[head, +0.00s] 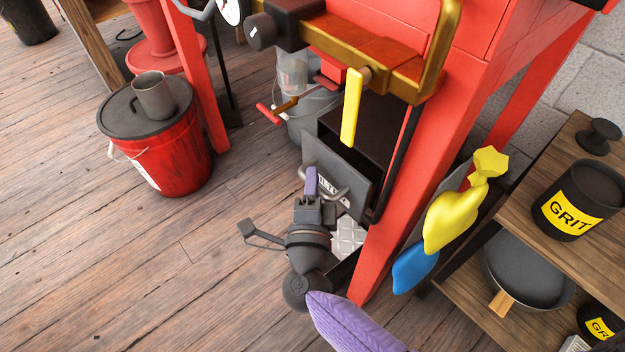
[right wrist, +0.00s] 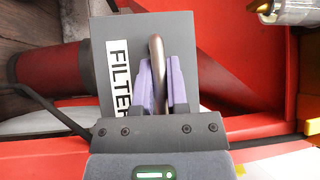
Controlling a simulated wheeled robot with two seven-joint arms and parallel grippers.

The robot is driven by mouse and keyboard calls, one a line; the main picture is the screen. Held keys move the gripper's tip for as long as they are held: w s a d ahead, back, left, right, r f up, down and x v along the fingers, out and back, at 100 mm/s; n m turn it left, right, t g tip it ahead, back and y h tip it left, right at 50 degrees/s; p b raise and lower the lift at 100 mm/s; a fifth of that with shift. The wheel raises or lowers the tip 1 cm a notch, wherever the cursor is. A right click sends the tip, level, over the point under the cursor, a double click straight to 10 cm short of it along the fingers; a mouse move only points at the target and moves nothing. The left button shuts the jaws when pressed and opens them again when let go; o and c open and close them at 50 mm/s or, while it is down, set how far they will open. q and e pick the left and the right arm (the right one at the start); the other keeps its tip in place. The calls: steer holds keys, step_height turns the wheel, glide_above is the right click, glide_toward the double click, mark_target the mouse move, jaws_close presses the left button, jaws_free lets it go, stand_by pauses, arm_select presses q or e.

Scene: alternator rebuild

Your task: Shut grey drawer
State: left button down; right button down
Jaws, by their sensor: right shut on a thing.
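The grey drawer (head: 338,168) hangs below the red machine frame in the head view. It is pulled out: its dark open inside shows behind the front panel. The panel carries a white label, and a curved metal handle (head: 341,192) sticks out from it. In the right wrist view, the drawer front (right wrist: 122,38) shows the letters "FILTE" and the handle (right wrist: 158,62) stands between the purple fingers. My right gripper (head: 312,183) is shut on this handle, in front of the panel; it also shows in the right wrist view (right wrist: 162,85). My left gripper is not in view.
A red leg (head: 392,210) stands right of the drawer. A yellow lever (head: 352,108) hangs above it. A red bucket (head: 170,150) with a grey lid and cup stands at left. A wooden shelf (head: 540,150) with grit tins is at right. The plank floor in front is clear.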

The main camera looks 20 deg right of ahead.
mark_target(329, 172)
stand_by(0.8)
